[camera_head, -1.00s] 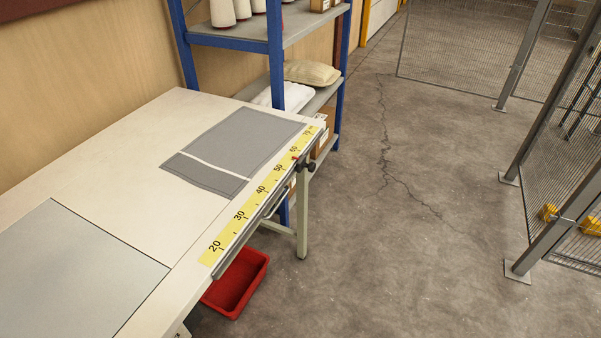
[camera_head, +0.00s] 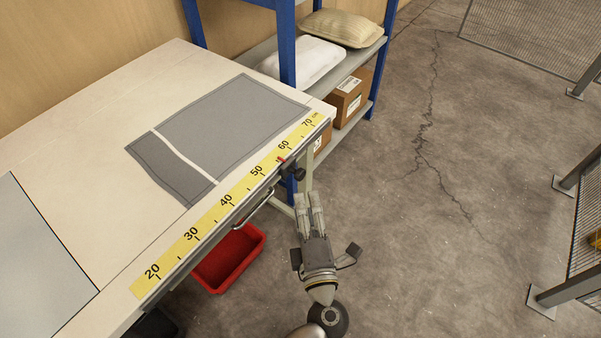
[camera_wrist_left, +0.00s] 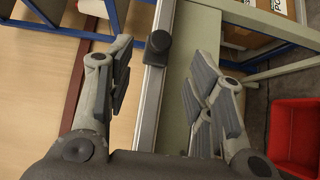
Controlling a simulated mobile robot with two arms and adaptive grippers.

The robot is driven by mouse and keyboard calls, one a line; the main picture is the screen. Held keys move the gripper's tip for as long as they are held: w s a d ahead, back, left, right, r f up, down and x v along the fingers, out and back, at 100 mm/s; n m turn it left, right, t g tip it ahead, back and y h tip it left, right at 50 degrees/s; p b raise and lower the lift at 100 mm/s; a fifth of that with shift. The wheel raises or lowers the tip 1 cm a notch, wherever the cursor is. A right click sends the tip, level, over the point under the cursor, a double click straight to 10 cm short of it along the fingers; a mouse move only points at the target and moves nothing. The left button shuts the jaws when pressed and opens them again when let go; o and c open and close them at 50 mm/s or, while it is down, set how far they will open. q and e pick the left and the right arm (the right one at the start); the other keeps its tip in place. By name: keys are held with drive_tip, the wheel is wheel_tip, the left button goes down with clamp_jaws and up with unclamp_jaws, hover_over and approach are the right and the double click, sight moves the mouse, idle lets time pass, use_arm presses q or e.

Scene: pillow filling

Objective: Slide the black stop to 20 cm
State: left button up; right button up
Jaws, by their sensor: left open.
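The black stop (camera_head: 293,174) is a dark knob on the rail along the table's front edge. Its red pointer (camera_head: 281,160) lies between the 50 and 60 marks on the yellow scale (camera_head: 187,243). The 20 mark is at the scale's near left end. My left gripper (camera_head: 308,196) is open and empty, just below the stop and outside the table edge. In the left wrist view the black knob (camera_wrist_left: 158,44) shows between and beyond the open fingers (camera_wrist_left: 160,62), with no contact visible. My right gripper is not in view.
A bar handle (camera_head: 253,210) hangs below the scale along the edge. A red bin (camera_head: 229,258) stands on the floor under the table. Grey fabric (camera_head: 225,120) lies on the tabletop (camera_head: 90,150). A blue shelf post (camera_head: 286,45) stands behind.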

sight(301, 178)
use_arm(q)
drive_tip(key=w, duration=0.3)
drive_tip(key=shift+a+r, duration=0.15)
drive_tip(key=shift+a, duration=0.15)
drive_tip(key=w, duration=0.5)
drive_tip(key=shift+w+a+p, duration=0.25)
drive_tip(key=shift+a+p, duration=0.1)
drive_tip(key=shift+p, duration=0.05)
drive_tip(key=shift+w+a+f, duration=0.1)
drive_tip(key=shift+w+f, duration=0.1)
drive_tip(key=shift+w, duration=0.5)
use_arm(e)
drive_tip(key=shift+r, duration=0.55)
use_arm(q)
drive_tip(key=shift+c, duration=0.2)
clamp_jaws()
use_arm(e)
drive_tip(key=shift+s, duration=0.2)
